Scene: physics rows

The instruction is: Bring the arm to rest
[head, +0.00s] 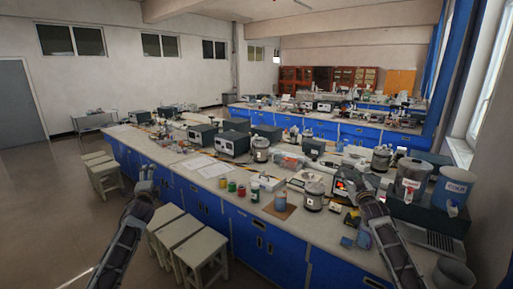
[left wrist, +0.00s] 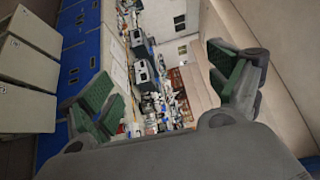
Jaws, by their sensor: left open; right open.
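My left gripper (head: 146,178) is raised in front of the near side of the long lab bench (head: 165,157), above the stools and clear of the bench top. In the left wrist view its two green-padded fingers (left wrist: 165,88) are spread wide with nothing between them. My right gripper (head: 358,186) is over the right part of the bench, near a small device with a red display (head: 341,184). It is small in the head view, and I see nothing held in it. My two arms come in from the lower left and lower right.
Wooden stools (head: 181,232) stand along the bench's near side. Coloured jars (head: 232,186), a grey pot (head: 314,196) and a blue bucket (head: 453,188) crowd the bench near my right arm. Open floor (head: 60,200) lies to the left. A second bench (head: 360,133) stands behind.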

